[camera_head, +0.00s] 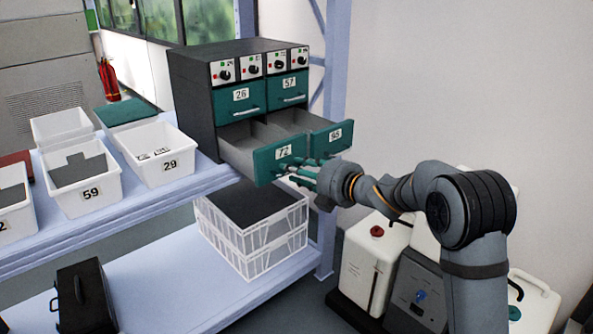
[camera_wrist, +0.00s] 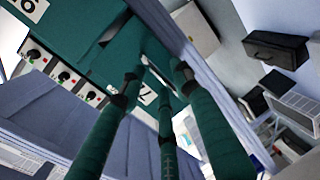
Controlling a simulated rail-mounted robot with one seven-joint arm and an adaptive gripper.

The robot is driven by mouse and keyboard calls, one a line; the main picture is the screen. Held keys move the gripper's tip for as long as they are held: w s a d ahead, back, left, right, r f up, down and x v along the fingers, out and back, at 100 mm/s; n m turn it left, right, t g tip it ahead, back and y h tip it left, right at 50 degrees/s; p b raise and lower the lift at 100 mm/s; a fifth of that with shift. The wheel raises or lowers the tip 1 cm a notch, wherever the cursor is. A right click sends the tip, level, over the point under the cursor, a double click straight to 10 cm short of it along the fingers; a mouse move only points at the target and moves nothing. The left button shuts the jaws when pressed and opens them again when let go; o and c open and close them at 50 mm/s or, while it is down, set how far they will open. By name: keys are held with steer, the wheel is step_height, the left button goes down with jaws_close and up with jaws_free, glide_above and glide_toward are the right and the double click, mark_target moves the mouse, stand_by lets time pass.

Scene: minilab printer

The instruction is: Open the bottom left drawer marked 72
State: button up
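The bottom left drawer marked 72 (camera_head: 265,168) has a teal front and is pulled well out of the dark cabinet (camera_head: 190,85), with its grey inside showing. Its label shows partly in the wrist view (camera_wrist: 147,94). My gripper (camera_head: 298,174) is at the front of drawer 72, by its handle. In the wrist view its dark green fingers (camera_wrist: 158,85) stand apart from one another, with the teal drawer front beyond them. The fingers cover much of the handle, and I cannot tell whether they grip it.
The bottom right drawer (camera_head: 333,140) is also out. Drawers 26 (camera_head: 240,97) and 57 (camera_head: 289,84) are shut. White bins (camera_head: 160,155) stand left on the shelf. A white crate (camera_head: 255,235) is below drawer 72. White canisters (camera_head: 370,260) stand below my arm.

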steer(key=shift+d, duration=0.1)
steer(key=v, duration=1.2)
steer(key=x, duration=1.2)
steer(key=shift+w+a, duration=0.25)
steer(key=shift+a, duration=0.1)
